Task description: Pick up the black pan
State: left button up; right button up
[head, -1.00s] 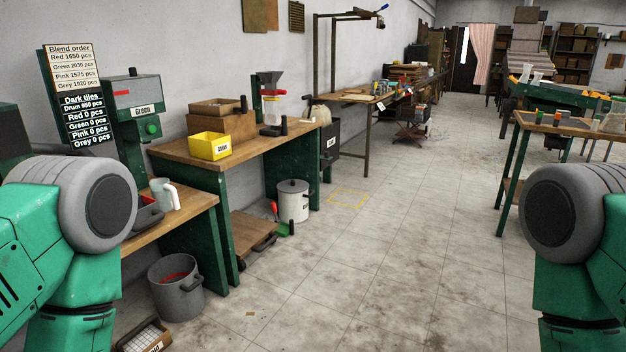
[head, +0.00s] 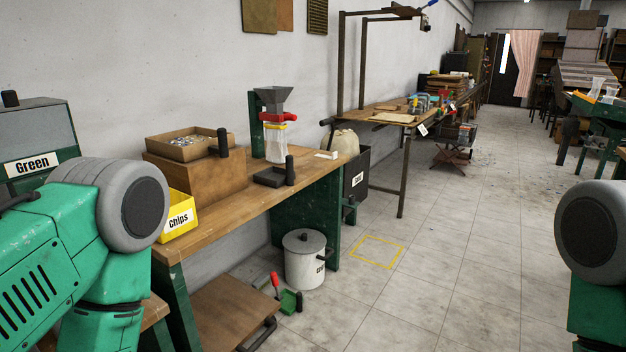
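A small flat black pan (head: 270,178) with an upright black handle rests on the wooden bench (head: 222,218) on the left side of the head view. It lies in front of the red and grey hopper stand and right of a wooden box. Only grey and green links of my two arms show, at the left and right edges of the head view. Neither gripper is in view, and nothing touches the pan.
A yellow Chips bin (head: 178,218), a tray of pieces (head: 188,146) and a hopper (head: 274,100) stand on the bench. A white lidded pot (head: 305,262) and a wooden platform (head: 226,310) are below. Tiled floor (head: 430,280) is free to the right.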

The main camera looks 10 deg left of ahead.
aim_at(273, 177)
jog(key=i+l+u, duration=0.1)
jog(key=i+u, duration=0.25)
jog(key=i, duration=0.15)
jog(key=i+l+u, duration=0.35)
jog(key=i, duration=0.15)
jog(key=i+l+u, duration=0.25)
jog(key=i+u, duration=0.15)
jog(key=i, duration=0.1)
